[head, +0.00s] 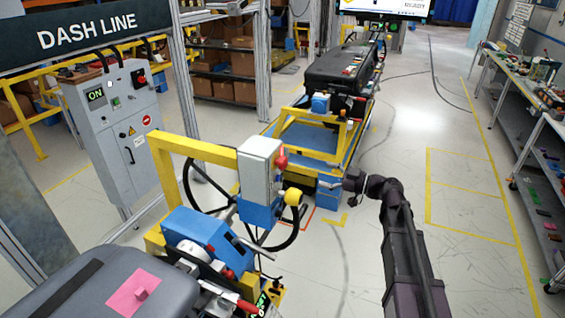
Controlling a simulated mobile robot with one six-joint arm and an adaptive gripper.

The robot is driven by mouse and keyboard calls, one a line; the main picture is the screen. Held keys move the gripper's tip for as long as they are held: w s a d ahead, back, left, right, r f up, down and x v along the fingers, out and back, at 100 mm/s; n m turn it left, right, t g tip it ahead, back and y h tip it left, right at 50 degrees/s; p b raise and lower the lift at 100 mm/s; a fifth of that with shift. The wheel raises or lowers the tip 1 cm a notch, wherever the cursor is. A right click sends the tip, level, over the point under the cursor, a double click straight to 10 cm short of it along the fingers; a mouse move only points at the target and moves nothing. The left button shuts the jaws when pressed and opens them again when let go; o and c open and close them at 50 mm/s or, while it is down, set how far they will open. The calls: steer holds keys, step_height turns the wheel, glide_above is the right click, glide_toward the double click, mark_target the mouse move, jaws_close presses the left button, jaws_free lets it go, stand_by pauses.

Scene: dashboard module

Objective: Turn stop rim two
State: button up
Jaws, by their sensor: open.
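A black wheel rim (294,232) stands on the near dash fixture. A grey box (259,165) hides its middle, so I cannot tell if it is one ring or two. The box carries a red button (281,161), with a yellow knob (292,198) below it and a blue block (257,213) underneath. I cannot make out which part is stop rim two. My gripper (331,185) is open and empty, pointing left. It appears to the right of the yellow knob and apart from the rim.
A blue housing (203,238) and a yellow frame (166,175) stand left of the rim. A grey dash panel (100,285) with a pink note fills the lower left. A yellow-and-blue cart (310,140) stands behind. The floor to the right (460,200) is clear up to the workbench (515,95).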

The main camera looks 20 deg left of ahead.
mark_target(287, 164)
steer(key=shift+a, duration=0.1)
steer(key=a, duration=0.9)
steer(key=w+a, duration=0.1)
steer(key=a, duration=0.3)
steer(key=shift+a, duration=0.3)
